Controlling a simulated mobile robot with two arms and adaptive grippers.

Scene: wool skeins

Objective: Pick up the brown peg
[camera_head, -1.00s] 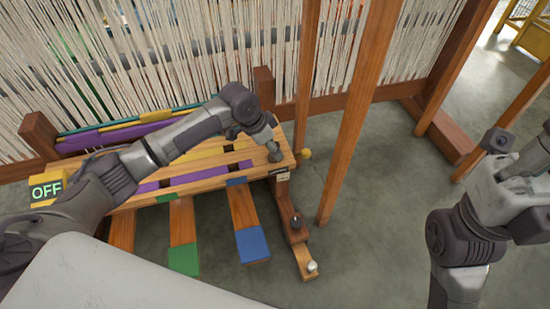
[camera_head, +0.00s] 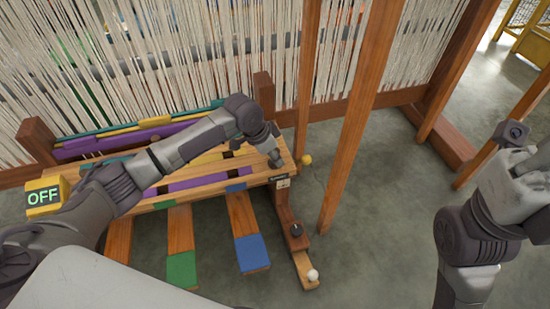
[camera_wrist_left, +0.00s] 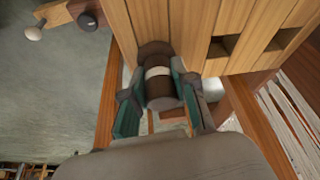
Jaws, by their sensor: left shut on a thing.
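The brown peg (camera_wrist_left: 158,54) is a dark brown cylinder with a pale band around it, seen in the left wrist view against the edge of a light wooden board (camera_wrist_left: 225,45). My left gripper (camera_wrist_left: 160,92) is shut on it, with one teal-padded finger on each side. In the head view my left gripper (camera_head: 275,160) is at the right end of the slatted wooden bench (camera_head: 215,190); the peg cannot be made out there. I cannot tell whether the peg still touches the board. My right arm is at the right edge, its gripper out of the picture.
A black knob (camera_head: 296,230) and a white knob (camera_head: 312,275) sit on a wooden rail below the bench end. Wooden posts (camera_head: 360,110) and hanging threads (camera_head: 190,60) stand behind.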

